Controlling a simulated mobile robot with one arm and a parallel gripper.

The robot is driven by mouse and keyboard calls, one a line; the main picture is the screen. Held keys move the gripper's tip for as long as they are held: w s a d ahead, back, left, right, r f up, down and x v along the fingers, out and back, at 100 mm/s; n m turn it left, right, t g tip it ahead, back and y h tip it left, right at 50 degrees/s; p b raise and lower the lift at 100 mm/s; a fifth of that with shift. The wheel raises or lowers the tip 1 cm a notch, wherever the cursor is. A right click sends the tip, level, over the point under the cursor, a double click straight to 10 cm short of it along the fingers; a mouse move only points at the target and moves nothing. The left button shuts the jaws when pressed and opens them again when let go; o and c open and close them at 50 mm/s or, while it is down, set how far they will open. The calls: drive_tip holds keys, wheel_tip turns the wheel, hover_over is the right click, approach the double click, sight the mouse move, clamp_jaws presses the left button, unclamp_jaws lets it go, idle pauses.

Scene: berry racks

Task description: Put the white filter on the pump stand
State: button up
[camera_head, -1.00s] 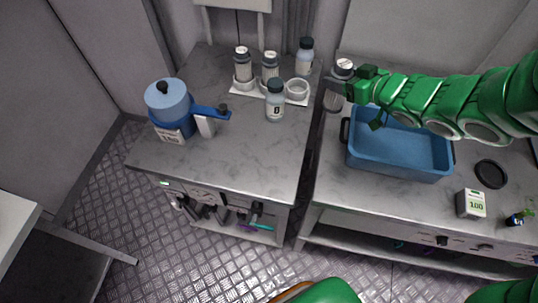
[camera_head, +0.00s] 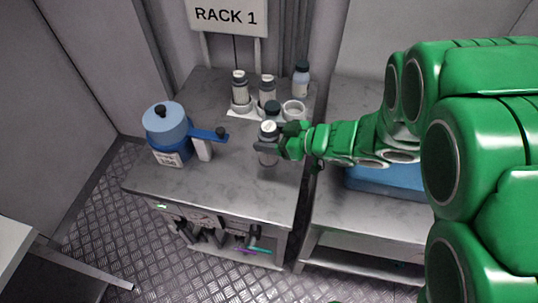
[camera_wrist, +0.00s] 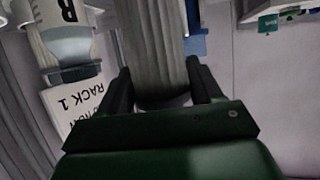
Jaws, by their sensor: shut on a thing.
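My gripper (camera_head: 278,147) is shut on a pale grey cylinder with a white top (camera_head: 267,130), which looks like the white filter. It is upright at the right part of the left bench, and I cannot tell if it touches the top. In the wrist view the ribbed grey cylinder (camera_wrist: 157,45) sits between both fingers (camera_wrist: 160,92). A white holder with rings (camera_head: 236,113) stands behind it; two rings hold similar white-topped cylinders, and the right ring (camera_head: 293,108) looks empty. A blue lidded device with a side arm (camera_head: 167,125) stands to the left. No label marks a pump stand.
Another bottle (camera_head: 301,80) stands at the back right. A RACK 1 sign (camera_head: 228,17) hangs behind. A blue bin (camera_head: 385,180) on the right bench is partly hidden by my arm. The front left benchtop is clear.

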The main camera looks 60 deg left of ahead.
sight(276, 133)
drive_tip(key=shift+f, duration=2.65)
drive_tip(key=o, duration=1.1)
drive_tip(key=shift+f, duration=0.1)
drive_tip(key=shift+w+d+r, duration=0.3)
drive_tip(key=shift+d+r, duration=0.05)
drive_tip(key=shift+d, duration=0.1)
drive_tip(key=r, duration=0.1)
drive_tip(key=d+r, duration=0.1)
drive_tip(key=r, duration=0.1)
drive_tip(key=w+r, duration=0.1)
drive_tip(key=shift+d+r, duration=0.25)
drive_tip(key=shift+s+r, duration=0.1)
drive_tip(key=shift+r, duration=1.55)
drive_tip(key=shift+c, duration=0.2)
